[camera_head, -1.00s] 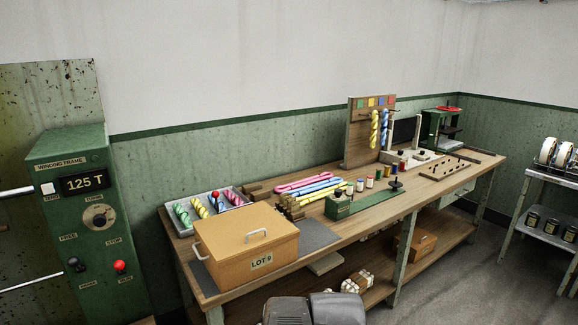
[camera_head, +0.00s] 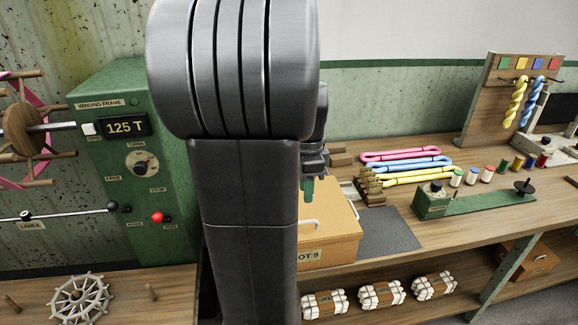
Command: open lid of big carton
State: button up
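The big carton (camera_head: 330,236) is a tan box labelled LOT 9 on the workbench. My own dark arm stands in front of it and hides its left part. A white handle (camera_head: 309,224) shows on it, partly hidden by the arm. The visible part of its lid looks closed. My gripper (camera_head: 307,190) shows only as a small green-tipped end just right of the arm, above the carton. Whether it touches the carton, and whether its fingers are apart, I cannot tell.
A green winding frame (camera_head: 135,165) stands at the left. Pink, blue and yellow skeins (camera_head: 405,165) and a green tool base (camera_head: 455,197) lie right of the carton. A dark mat (camera_head: 388,232) is bare beside it. White bundles (camera_head: 380,295) lie on the lower shelf.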

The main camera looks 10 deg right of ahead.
notch_tip(320, 180, down, 7)
jog(key=b, duration=0.6)
jog(key=shift+s+f+b, duration=0.1)
jog(key=shift+b, duration=0.2)
jog(key=shift+f+b, duration=1.25)
jog(key=shift+f, duration=0.9)
grip_shut()
jog(key=shift+r, duration=0.15)
